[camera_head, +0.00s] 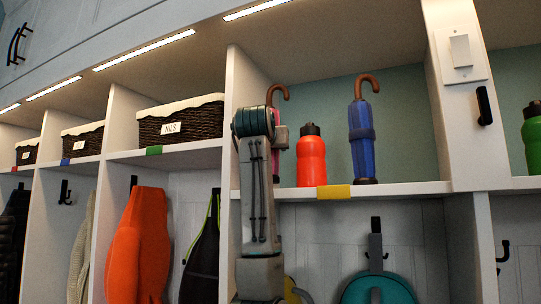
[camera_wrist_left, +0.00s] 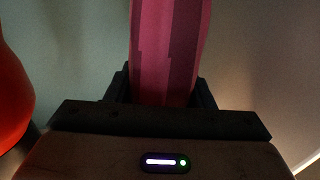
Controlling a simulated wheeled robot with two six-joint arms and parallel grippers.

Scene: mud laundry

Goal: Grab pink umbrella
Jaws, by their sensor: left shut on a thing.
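The pink umbrella (camera_head: 275,165) stands upright on the shelf in the head view, with its brown hooked handle (camera_head: 278,91) on top. My left arm hides much of it. In the left wrist view the pink umbrella (camera_wrist_left: 168,45) runs up between the fingers of my left gripper (camera_wrist_left: 165,88). The left gripper is shut on it. In the head view the gripper's fingers are mostly hidden behind my own arm. My right gripper is not in view.
A red bottle (camera_head: 311,160) stands just right of the pink umbrella, and a blue umbrella (camera_head: 362,140) stands further right on the same shelf (camera_head: 410,188). A white divider (camera_head: 240,90) rises close on the left. Wicker baskets (camera_head: 180,122) fill the left cubbies.

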